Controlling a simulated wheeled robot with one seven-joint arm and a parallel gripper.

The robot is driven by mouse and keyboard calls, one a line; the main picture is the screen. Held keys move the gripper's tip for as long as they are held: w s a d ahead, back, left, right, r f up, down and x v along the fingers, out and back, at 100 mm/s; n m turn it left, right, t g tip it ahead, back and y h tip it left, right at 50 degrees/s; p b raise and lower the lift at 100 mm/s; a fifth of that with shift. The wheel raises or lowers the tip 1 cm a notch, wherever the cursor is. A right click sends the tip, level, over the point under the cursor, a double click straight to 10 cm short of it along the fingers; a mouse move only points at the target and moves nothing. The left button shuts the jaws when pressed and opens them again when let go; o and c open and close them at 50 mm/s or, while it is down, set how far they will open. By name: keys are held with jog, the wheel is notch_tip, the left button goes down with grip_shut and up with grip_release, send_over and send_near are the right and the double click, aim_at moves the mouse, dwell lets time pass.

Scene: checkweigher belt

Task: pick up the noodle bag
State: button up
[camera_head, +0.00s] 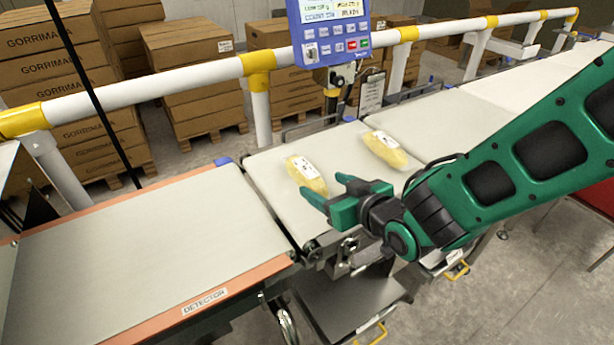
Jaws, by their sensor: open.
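Two pale yellow bags with white labels lie on the light belt; both look alike, and I cannot tell whether one differs as the noodle bag. The nearer noodle bag (311,180) lies at the left, just beyond my fingertips. The other bag (385,150) lies farther right and back. My green gripper (323,187) is open and empty, reaching in from the right, with its fingers pointing left. Its fingertips appear close to the nearer bag's lower end; I cannot tell whether they touch it.
A belt section marked DETECTOR (150,248) with orange edges is empty at the left. A white and yellow rail (190,78) runs behind the belts. A blue display panel (331,30) stands behind the bags. Stacked cartons (183,80) stand beyond the rail.

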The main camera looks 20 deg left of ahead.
aim_at(306, 174)
jog(key=x, duration=1)
jog(key=shift+w+a+r, duration=0.1)
jog(key=shift+w+r, duration=0.05)
jog(key=shift+w, duration=0.1)
jog(key=c, duration=1.3)
